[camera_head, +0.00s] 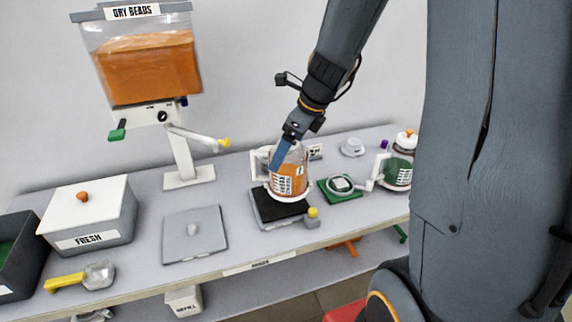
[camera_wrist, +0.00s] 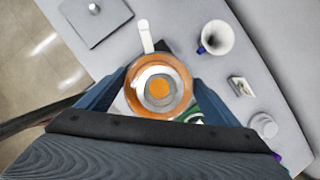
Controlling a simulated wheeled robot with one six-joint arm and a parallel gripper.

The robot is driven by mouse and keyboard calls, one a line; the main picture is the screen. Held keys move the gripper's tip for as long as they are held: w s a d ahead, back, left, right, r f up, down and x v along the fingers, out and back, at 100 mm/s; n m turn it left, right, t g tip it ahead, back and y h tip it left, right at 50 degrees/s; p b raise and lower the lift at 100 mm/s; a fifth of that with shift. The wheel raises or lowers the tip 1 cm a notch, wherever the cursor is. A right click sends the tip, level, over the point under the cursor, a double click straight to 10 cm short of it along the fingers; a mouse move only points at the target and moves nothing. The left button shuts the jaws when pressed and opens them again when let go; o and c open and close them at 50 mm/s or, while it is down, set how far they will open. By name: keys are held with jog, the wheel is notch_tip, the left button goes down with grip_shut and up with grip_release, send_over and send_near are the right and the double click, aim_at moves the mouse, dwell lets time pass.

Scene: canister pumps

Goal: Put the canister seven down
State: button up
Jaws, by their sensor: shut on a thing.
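The canister (camera_head: 289,180) is clear, with orange contents, a white base ring, a white side handle and a label whose mark is too small to read surely. My gripper (camera_head: 281,155) is shut on its upper part, and the canister looks upright. It is over the black pad (camera_head: 272,206) of a small grey stand with a yellow knob; I cannot tell whether its base touches the pad. In the wrist view the canister (camera_wrist: 178,108) shows from above between my two blue fingers, its handle pointing to the top. The black pad is mostly hidden there.
A green pad (camera_head: 347,195) with a round white-rimmed part lies just right, beside a green-filled canister (camera_head: 400,172). Left are a grey plate (camera_head: 194,240), a FRESH box (camera_head: 88,213), a yellow-handled scoop (camera_head: 72,280) and the DRY BEADS hopper (camera_head: 147,66).

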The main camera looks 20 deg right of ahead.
jog(key=shift+f, duration=2.15)
jog(key=o, duration=1.8)
jog(key=v, duration=1.1)
jog(key=shift+s+r, duration=0.1)
jog(key=shift+r, duration=0.3)
jog(key=shift+s, duration=0.2)
jog(key=s+a+f+n+h, duration=0.1)
jog(key=s+n, duration=0.3)
jog(key=n, duration=0.5)
jog(key=s+a+f+n+g+h, duration=0.1)
jog(key=s+f+n, duration=0.3)
jog(key=n, duration=0.5)
jog(key=s+a+f+n+g+h, duration=0.1)
jog(key=s+a+f+n, duration=0.1)
jog(key=s+n, duration=0.3)
jog(key=shift+a+f+n, duration=0.35)
jog(key=shift+f+n, duration=0.4)
jog(key=shift+n, duration=1.25)
